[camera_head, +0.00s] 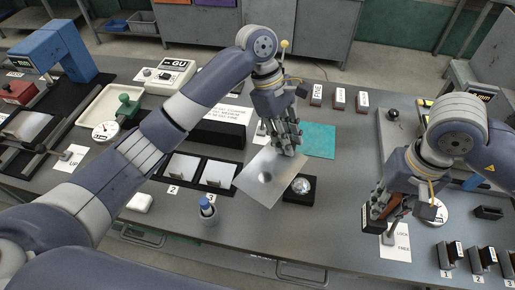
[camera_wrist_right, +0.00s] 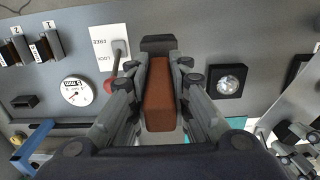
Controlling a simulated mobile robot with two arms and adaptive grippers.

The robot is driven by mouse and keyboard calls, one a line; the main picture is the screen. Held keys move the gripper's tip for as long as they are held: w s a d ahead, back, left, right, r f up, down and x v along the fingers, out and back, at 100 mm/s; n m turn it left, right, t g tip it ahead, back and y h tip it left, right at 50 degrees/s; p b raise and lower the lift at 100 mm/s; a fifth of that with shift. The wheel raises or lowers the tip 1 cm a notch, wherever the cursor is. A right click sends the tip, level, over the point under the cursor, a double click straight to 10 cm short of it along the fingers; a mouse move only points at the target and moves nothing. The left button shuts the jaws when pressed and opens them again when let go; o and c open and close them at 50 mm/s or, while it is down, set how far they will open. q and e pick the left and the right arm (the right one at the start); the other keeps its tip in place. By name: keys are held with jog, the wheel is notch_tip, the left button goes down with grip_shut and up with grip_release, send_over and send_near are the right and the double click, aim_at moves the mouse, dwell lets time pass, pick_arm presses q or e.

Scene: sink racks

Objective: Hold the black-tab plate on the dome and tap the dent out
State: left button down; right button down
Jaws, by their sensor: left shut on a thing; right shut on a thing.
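A thin silver plate (camera_head: 262,182) with a dark round dent is in my left gripper (camera_head: 287,146), which is shut on its upper edge. A black tab cannot be made out; the fingers cover that edge. The shiny dome (camera_head: 301,185) sits in a black square base just right of the plate, uncovered. The dome also shows in the right wrist view (camera_wrist_right: 229,85). My right gripper (camera_head: 380,210) is shut on a brown block-like tool (camera_wrist_right: 159,95) with a dark grey end, well to the right of the dome. It is apart from the plate.
A LOCK/FREE card (camera_head: 396,242) with a lever lies beside my right gripper. Two slots marked 2 and 3 (camera_head: 200,173) and a blue-capped bottle (camera_head: 207,208) stand left of the plate. A teal mat (camera_head: 319,140) lies behind the dome. Table is clear in front of the dome.

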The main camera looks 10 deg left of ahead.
pick_arm(q)
jog(key=w+a+f+n+t+y, duration=0.1)
jog(key=w+f+n+t, duration=0.3)
jog(key=f+n, duration=0.6)
jog(key=shift+a+n+t, duration=0.35)
jog(key=shift+n+t, duration=0.35)
jog(key=shift+n, duration=1.7)
jog(key=shift+r, duration=0.1)
pick_arm(e)
jog(key=w+a+f+m, duration=0.4)
jog(key=w+f, duration=0.3)
jog(key=w, duration=0.5)
jog(key=shift+m, duration=0.3)
jog(key=shift+d+f, duration=0.2)
jog(key=shift+f, duration=2.8)
jog(key=shift+f, duration=0.1)
